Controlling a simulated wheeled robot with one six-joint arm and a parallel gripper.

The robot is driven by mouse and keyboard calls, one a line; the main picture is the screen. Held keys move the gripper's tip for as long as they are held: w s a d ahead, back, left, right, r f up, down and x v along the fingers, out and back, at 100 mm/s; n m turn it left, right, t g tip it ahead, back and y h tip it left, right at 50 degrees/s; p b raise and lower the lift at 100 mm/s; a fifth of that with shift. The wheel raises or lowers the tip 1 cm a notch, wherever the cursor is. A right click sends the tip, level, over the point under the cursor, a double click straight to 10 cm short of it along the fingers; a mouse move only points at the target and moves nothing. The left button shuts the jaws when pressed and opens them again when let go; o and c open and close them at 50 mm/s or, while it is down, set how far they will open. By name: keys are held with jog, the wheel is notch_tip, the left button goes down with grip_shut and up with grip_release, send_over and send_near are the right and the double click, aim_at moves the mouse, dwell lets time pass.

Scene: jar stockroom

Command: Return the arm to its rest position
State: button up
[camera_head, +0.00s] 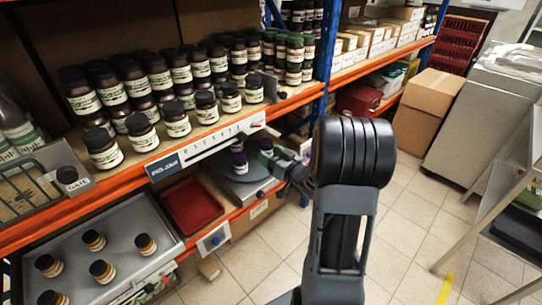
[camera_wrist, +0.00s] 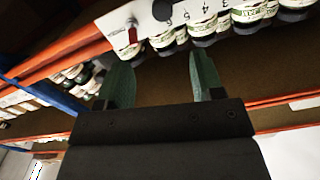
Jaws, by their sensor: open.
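My gripper (camera_wrist: 162,76) is open, its two green fingers well apart with nothing between them in the wrist view. In the head view my gripper (camera_head: 264,152) is small and partly hidden; it sits left of my dark arm, in front of the orange shelf edge. Dark jars with white labels (camera_head: 177,124) stand in rows on the upper shelf. Some of these jars (camera_wrist: 203,27) show upside down at the top of the wrist view, beyond the fingers.
A grey tray (camera_head: 127,225) with several small orange-banded jars and a red bin (camera_head: 190,205) are on the lower left. A blue upright (camera_head: 326,45) stands behind my arm. A cardboard box (camera_head: 428,108) and grey cabinet are right. Tiled floor (camera_head: 395,235) is open at lower right.

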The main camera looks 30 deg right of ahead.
dwell(0.4)
jog(key=s+d+f+m+g+h, duration=0.1)
jog(key=d+f+m+g+h, duration=0.1)
jog(key=d+f+g+h, duration=0.4)
jog(key=s+f+m+g+h, duration=0.1)
jog(key=s+f+g+h, duration=0.1)
jog(key=s+g, duration=0.35)
jog(key=s+a+r+n+g+y+p, duration=0.1)
jog(key=s+a+r+p, duration=0.1)
jog(key=s+a+r, duration=0.5)
jog(key=s+a+r+n+g+y+p, duration=0.1)
jog(key=s+a+r+y+p, duration=0.1)
jog(key=s+a+r, duration=0.5)
jog(key=a, duration=0.5)
jog(key=shift+a+r, duration=0.2)
jog(key=shift+a, duration=0.05)
jog(key=shift+c, duration=0.2)
dwell(0.8)
